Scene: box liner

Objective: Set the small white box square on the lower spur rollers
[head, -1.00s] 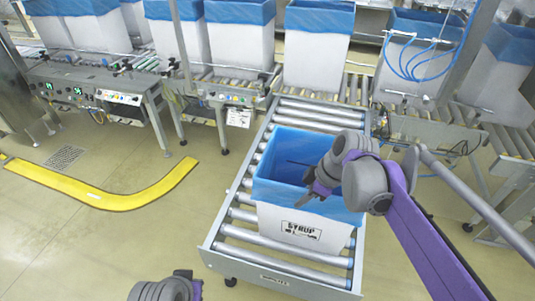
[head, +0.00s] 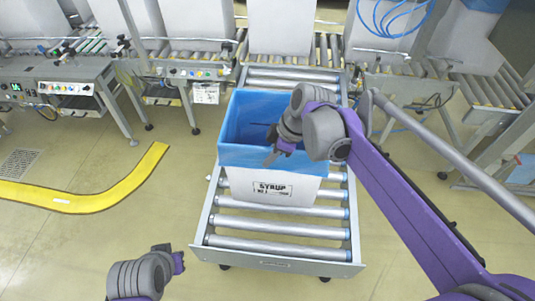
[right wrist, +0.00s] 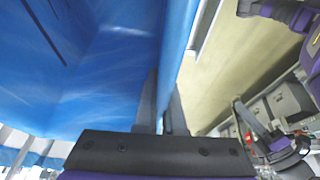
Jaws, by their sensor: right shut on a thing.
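The small white box (head: 258,184) has a SYRUP label and a blue liner (head: 262,156) folded over its rim. It stands open-topped over the middle of the spur rollers (head: 275,227), with bare rollers in front of and behind it. It sits slightly left on the spur and looks a little turned. I cannot tell whether its base touches the rollers.
The spur's front end plate (head: 278,262) closes its near end. A conveyor with larger white boxes (head: 281,28) runs across the back. A control panel bench (head: 65,85) stands left, and a yellow floor strip (head: 95,196) curves before it.

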